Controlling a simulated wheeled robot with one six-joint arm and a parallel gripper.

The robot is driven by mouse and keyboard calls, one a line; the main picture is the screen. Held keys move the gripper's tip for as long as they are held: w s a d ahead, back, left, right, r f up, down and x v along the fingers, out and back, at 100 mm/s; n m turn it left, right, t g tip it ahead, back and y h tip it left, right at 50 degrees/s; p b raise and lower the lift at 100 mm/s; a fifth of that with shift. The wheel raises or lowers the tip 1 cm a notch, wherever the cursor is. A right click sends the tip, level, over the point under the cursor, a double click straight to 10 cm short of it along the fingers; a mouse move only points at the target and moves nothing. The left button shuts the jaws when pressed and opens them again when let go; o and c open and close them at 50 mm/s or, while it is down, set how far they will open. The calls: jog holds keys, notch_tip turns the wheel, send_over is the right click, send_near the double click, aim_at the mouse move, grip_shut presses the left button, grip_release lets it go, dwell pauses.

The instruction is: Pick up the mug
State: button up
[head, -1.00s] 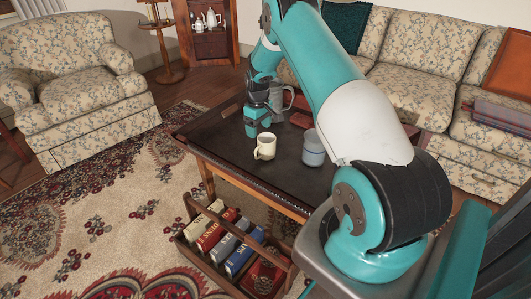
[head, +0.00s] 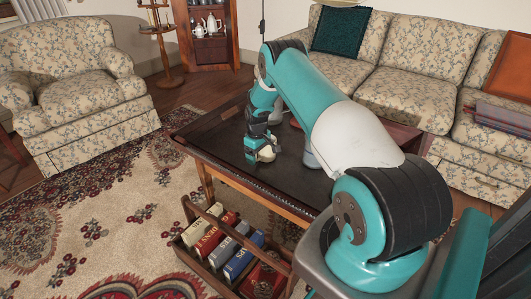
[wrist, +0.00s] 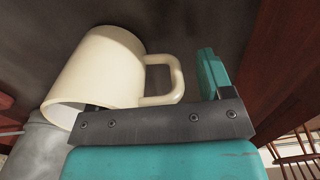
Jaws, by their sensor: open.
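The cream mug (head: 268,154) stands on the dark table (head: 215,143), partly hidden by my gripper (head: 257,151) in the head view. In the wrist view the mug (wrist: 102,62) is close in front of the gripper, with its handle pointing right. One teal finger shows to the right of the handle, with a gap between them. The other finger is hidden, apparently behind the mug's body. The jaws are open, and I cannot tell whether they touch the mug.
A grey-blue cup (head: 311,158) stands right of the mug, partly behind my arm; a grey surface (wrist: 36,146) is close beside the mug in the wrist view. A wooden caddy of books (head: 208,251) is on the rug below the table's front edge.

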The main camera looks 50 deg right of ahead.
jog(key=c, duration=1.1)
notch_tip(320, 180, up, 20)
jog(key=p, duration=0.3)
jog(key=shift+p, duration=0.4)
